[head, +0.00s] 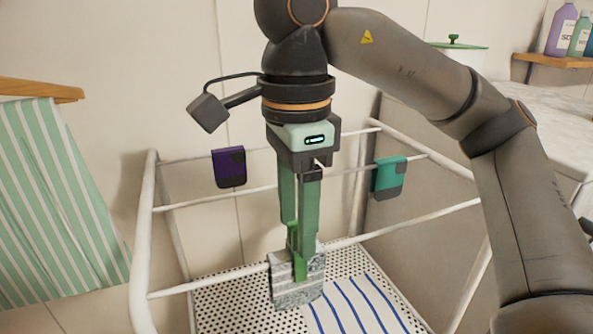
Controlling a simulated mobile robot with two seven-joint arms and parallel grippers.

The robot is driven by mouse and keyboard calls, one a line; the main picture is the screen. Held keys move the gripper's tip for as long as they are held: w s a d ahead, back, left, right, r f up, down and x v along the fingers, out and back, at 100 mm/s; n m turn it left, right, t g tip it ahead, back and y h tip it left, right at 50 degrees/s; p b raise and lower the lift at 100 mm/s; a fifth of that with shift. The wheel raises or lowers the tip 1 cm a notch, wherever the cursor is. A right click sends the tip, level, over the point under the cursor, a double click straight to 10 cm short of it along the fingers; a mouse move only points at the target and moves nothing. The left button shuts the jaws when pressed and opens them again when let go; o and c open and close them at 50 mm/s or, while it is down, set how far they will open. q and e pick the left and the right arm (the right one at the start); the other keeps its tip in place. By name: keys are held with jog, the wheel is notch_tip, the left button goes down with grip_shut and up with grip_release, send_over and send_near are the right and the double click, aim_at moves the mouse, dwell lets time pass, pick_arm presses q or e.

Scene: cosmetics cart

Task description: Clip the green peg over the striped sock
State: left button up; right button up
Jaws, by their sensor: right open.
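The striped sock (284,295), grey with pale bands, hangs over the front rail of a white rack. My right gripper (297,247) points down in front of it, with its long green fingers reaching the rail. A brighter green piece at the fingertips, which looks like the green peg (300,268), lies over the sock's upper part. The fingers and peg overlap in similar greens, so how far the peg grips the sock is hard to tell. The right jaws are open. My left gripper is out of view.
A perforated shelf (240,300) below bears a blue-striped white cloth (355,305). A green striped towel (55,205) hangs at left. Bottles (561,30) stand on a shelf at upper right.

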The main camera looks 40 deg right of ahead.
notch_tip(320, 180, up, 12)
jog(key=p, duration=0.5)
jog(key=shift+f, duration=0.15)
